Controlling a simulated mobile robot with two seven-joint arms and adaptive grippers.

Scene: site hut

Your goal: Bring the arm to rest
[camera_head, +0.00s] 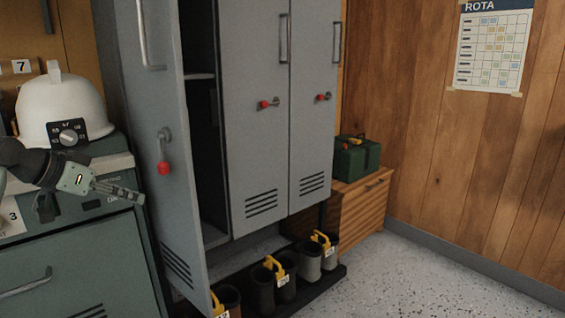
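My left gripper (92,203) comes in from the left edge, in front of the green-grey cabinet (95,255) and below the white helmet. Its grey and black fingers are spread apart, one reaching right and one pointing down, with nothing between them. Whether it touches the cabinet I cannot tell. My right gripper is out of view.
A grey locker door (160,95) stands open just right of my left gripper. Boots (262,288) line a low rack. A green box (355,160) sits on a wooden cabinet (362,212). Floor at right is clear.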

